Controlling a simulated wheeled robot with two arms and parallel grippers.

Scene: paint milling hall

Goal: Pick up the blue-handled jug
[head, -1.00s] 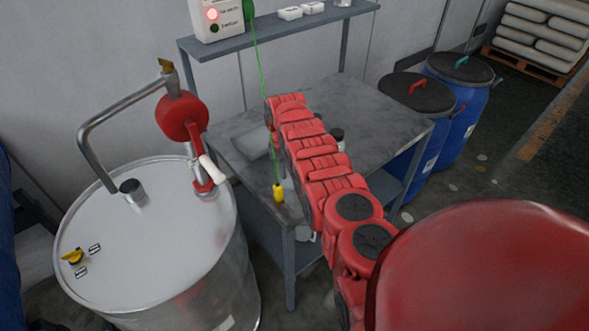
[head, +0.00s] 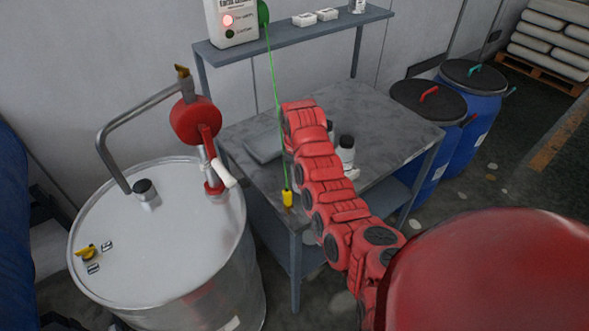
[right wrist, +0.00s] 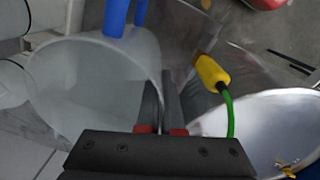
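The blue-handled jug (right wrist: 85,85) shows in the right wrist view as a wide, translucent white vessel seen into its mouth, its blue handle (right wrist: 117,16) at the top edge. My right gripper (right wrist: 161,85) has its two dark fingers close together at the jug's right rim. One finger is inside the mouth and one outside, with the thin wall between them. My left gripper is in neither view.
A steel drum (head: 150,225) with a red hand pump (head: 197,120) stands left of the table. A yellow clamp (head: 287,198) hangs on a green cable at the table's front-left. A white bottle (head: 346,152) stands beside my arm. Blue barrels (head: 470,120) stand to the right.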

